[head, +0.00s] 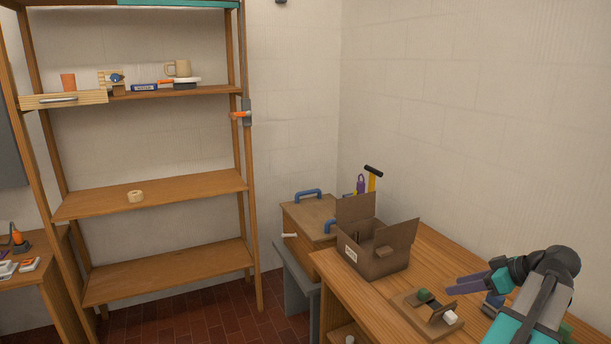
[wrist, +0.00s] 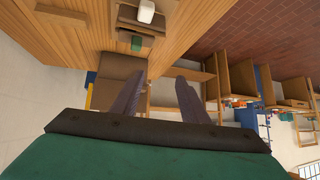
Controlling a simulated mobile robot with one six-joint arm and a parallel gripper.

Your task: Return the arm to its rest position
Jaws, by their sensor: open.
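My gripper (head: 466,286) is at the lower right of the head view, above the wooden workbench (head: 435,257). Its two purple-grey fingers point left, toward the open cardboard box. In the wrist view, the fingers of my gripper (wrist: 155,95) stand apart with nothing between them. My arm is folded at the right edge of the head view. Part of the arm is cut off by the frame.
An open cardboard box (head: 372,258) stands on the bench. A small wooden tray (head: 412,309) with a green block (head: 424,295) and a white block (head: 450,318) lies close to my gripper. A tall wooden shelf (head: 150,198) stands at the left.

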